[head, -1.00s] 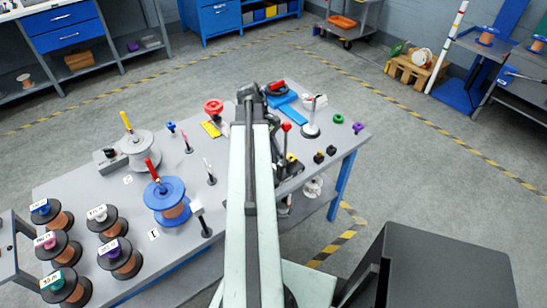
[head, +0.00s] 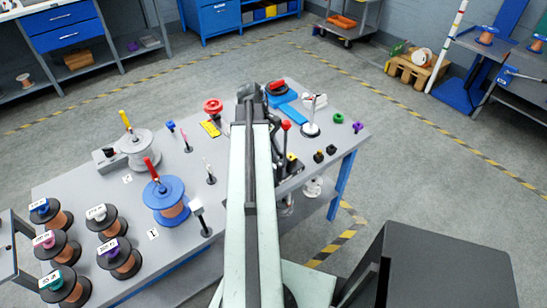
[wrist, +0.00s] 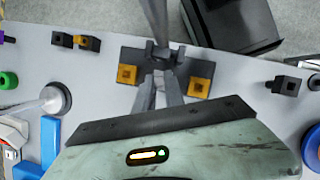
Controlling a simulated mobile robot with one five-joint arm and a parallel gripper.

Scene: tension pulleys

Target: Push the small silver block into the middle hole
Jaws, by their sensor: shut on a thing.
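In the wrist view my gripper (wrist: 161,66) has its two grey fingers close together over a dark fixture (wrist: 133,56) at the table edge. The fingers are shut on a small grey piece that is mostly hidden between them; I cannot tell for certain that it is the silver block. An orange square with a dark centre sits on the fixture's left (wrist: 127,74) and right (wrist: 199,87) sides. The middle hole is hidden by the fingers. In the head view my arm hides the gripper, and the fixture's yellow-topped part (head: 291,158) shows beside it.
Small black blocks (head: 319,156) stand right of the fixture. A white post on a round base (head: 311,130) and a blue bar (head: 292,114) lie farther back. A blue spool (head: 166,200) and several copper spools fill the left. Floor shows past the table edge.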

